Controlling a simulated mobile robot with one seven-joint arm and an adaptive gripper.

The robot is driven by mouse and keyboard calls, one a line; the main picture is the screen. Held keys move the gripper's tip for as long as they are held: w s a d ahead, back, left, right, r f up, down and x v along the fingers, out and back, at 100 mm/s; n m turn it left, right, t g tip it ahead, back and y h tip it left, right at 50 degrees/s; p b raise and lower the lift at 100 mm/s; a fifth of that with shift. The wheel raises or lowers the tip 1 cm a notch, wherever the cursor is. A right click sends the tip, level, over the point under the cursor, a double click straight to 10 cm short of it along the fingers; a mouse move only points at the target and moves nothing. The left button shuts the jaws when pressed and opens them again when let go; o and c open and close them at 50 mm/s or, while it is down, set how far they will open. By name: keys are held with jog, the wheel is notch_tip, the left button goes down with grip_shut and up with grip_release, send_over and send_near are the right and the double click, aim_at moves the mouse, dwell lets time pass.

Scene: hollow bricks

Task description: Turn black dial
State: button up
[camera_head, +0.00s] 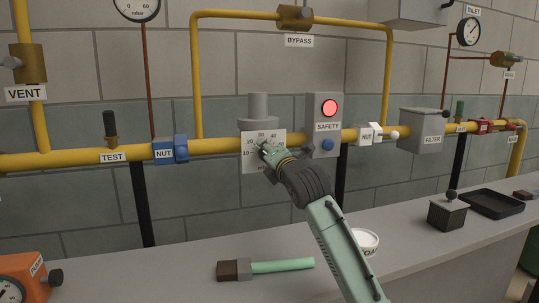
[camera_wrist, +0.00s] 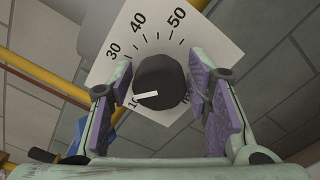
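The black dial (camera_wrist: 158,84) is a round knob with a white pointer line, in the middle of the wrist view. It sits on a white scale plate (camera_wrist: 205,45) marked 10, 30, 40 and 50; the pointer lies towards the 10 mark. My gripper (camera_wrist: 162,92) is open, with one purple-padded finger on each side of the dial and a small gap showing on both sides. In the head view my gripper (camera_head: 266,151) is in front of the scale plate (camera_head: 249,165) and hides the dial and the plate's right part.
A yellow pipe (camera_head: 215,146) runs across the wall behind. The safety box (camera_head: 324,110) with a red lamp and blue button is close to the right of the plate.

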jog(key=shift+o, duration=1)
jog(key=v, duration=1.2)
jog(key=shift+r, duration=0.1)
